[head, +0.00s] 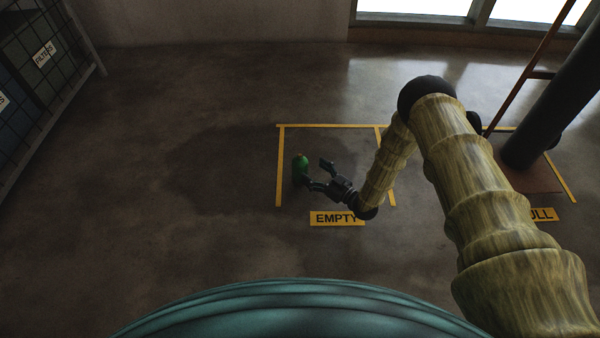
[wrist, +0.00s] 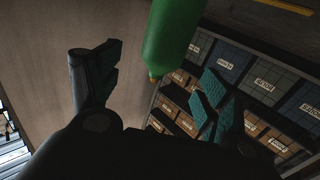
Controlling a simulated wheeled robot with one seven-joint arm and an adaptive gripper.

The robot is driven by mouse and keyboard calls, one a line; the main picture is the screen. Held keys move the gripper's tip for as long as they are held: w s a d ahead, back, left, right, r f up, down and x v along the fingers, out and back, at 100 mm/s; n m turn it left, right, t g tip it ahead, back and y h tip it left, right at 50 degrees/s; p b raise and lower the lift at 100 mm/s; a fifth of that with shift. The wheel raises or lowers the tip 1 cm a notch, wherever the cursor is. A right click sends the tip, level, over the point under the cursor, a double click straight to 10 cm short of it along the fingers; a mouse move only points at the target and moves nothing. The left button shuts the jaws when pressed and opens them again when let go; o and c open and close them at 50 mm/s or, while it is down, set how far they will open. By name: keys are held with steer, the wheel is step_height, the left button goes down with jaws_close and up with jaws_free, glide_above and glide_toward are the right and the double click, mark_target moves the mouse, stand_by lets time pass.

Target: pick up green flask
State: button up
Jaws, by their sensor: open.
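The green flask (head: 301,168) stands on the floor inside a yellow-taped square, by its left side, in the head view. In the wrist view the green flask (wrist: 174,36) shows at the top, ahead of my fingers and partly cut off by the frame. My gripper (head: 318,174) is open, just to the right of the flask in the head view. The flask lies beyond the fingertips there. I cannot tell whether a finger touches it.
A yellow "EMPTY" label (head: 336,219) lies at the square's front. A dark post on a base plate (head: 527,170) stands at right in a second taped area. A shelf rack (head: 45,75) is at far left; it also shows in the wrist view (wrist: 262,82). The floor left is clear.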

mark_target(294, 157)
steer(key=shift+b+x, duration=0.35)
steer(key=shift+x, duration=0.75)
steer(key=b+x, duration=0.3)
steer(key=x, duration=0.1)
steer(key=shift+w+a+f, duration=0.15)
steer(key=shift+a, duration=0.05)
steer(key=shift+w+a, duration=0.2)
steer(key=shift+a, duration=0.05)
steer(key=c, duration=1.7)
